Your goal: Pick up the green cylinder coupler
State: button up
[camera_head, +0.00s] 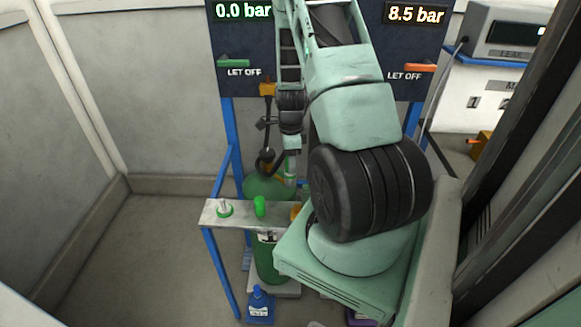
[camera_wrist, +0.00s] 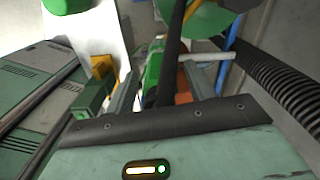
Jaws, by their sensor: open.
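I cannot tell for sure which is the coupler. A tall green cylinder (camera_head: 268,262) stands below the shelf. My gripper (camera_head: 291,178) is just right of and behind the shelf, partly hidden by my arm. In the wrist view, its two fingers (camera_wrist: 160,74) are apart. A green body (camera_wrist: 152,76) and a dark hose (camera_wrist: 171,50) show between and beyond them; no grip is visible.
A panel reading 0.0 bar and 8.5 bar stands behind, with green (camera_head: 234,63) and orange (camera_head: 420,67) levers. A blue bottle (camera_head: 259,303) stands low in front. A ribbed hose (camera_wrist: 275,85) runs along the right in the wrist view. The left floor is clear.

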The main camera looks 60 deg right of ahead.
jog(key=shift+c, duration=0.3)
grip_shut()
jog(key=shift+r, duration=0.15)
notch_tip(320, 180, up, 10)
jog(key=shift+f+b, duration=0.1)
jog(key=shift+b, duration=0.5)
